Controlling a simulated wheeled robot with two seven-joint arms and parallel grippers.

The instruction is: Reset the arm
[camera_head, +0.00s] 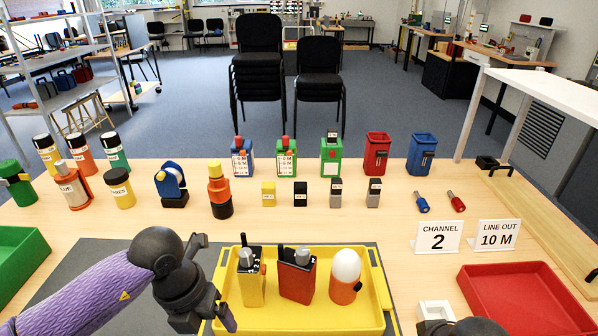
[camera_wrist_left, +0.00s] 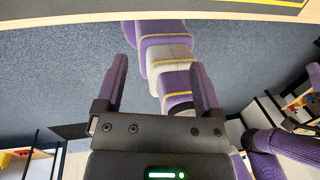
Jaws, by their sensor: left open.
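My left arm comes in from the left. Its left gripper (camera_head: 222,318) is low at the left edge of the yellow tray (camera_head: 376,290). The left wrist view shows the gripper (camera_wrist_left: 160,85) with its two purple fingers wide apart. No object is between them; my own purple and grey arm links show behind. Inside the tray stand a yellow block with a black top (camera_head: 252,288), a red-and-black block (camera_head: 297,277) and an orange holder with a white egg-shaped top (camera_head: 345,275). My right gripper's jaws are not visible.
A red tray (camera_head: 530,300) lies at the right and a green tray (camera_head: 20,262) at the left. Signs reading CHANNEL 2 (camera_head: 437,238) and LINE OUT 10 M (camera_head: 496,235) stand behind the red tray. Bottles, small blocks and red and blue bins (camera_head: 376,154) line the table's back.

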